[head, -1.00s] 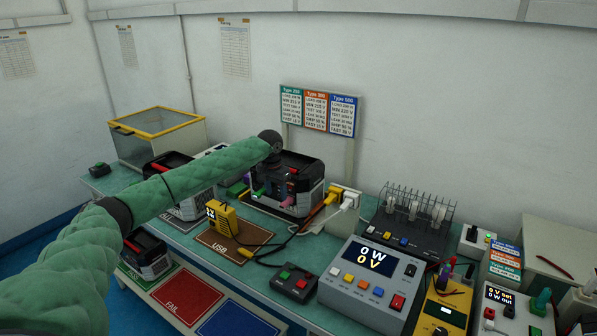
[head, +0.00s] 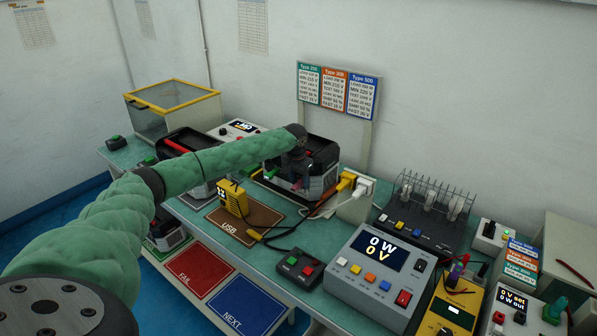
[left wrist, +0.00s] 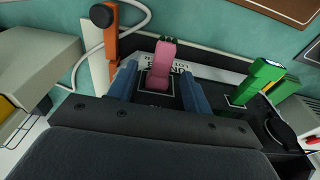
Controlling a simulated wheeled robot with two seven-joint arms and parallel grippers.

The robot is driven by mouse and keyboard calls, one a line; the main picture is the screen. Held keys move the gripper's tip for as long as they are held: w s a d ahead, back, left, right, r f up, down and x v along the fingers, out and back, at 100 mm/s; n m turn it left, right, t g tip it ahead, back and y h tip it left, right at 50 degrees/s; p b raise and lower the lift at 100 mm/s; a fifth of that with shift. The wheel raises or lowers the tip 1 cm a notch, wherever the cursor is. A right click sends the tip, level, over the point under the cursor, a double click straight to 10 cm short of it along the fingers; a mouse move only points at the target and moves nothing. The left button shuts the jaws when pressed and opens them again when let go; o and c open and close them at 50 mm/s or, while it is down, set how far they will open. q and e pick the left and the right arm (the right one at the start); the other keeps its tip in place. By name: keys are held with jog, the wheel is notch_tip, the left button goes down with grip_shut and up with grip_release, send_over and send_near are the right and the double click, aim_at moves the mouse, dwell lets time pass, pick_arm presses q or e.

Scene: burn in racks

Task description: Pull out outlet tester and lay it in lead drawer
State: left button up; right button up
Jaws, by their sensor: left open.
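A small pink upright piece (left wrist: 162,65), seemingly the outlet tester, stands in the front of a black and grey power unit (head: 322,150). In the left wrist view, the blue fingers of my left gripper (left wrist: 161,88) are open, one on each side of the pink piece. I cannot tell whether they touch it. In the head view, my left gripper (head: 297,172) points down at the front of the unit, and its wrist hides part of it. No lead drawer can be made out. My right gripper is not in view.
An outlet box (head: 355,207) with cabled plugs stands right of the unit. The red and blue mats are bare.

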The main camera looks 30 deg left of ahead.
pick_arm(q)
jog(key=shift+f, duration=0.35)
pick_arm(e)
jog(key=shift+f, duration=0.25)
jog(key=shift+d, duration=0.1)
pick_arm(q)
grip_shut()
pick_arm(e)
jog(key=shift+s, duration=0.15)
pick_arm(q)
jog(key=shift+s+a+p, duration=0.1)
jog(key=shift+s+p, duration=0.55)
jog(key=shift+p, duration=0.15)
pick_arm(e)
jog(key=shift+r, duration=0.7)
pick_arm(q)
jog(key=shift+s, duration=0.15)
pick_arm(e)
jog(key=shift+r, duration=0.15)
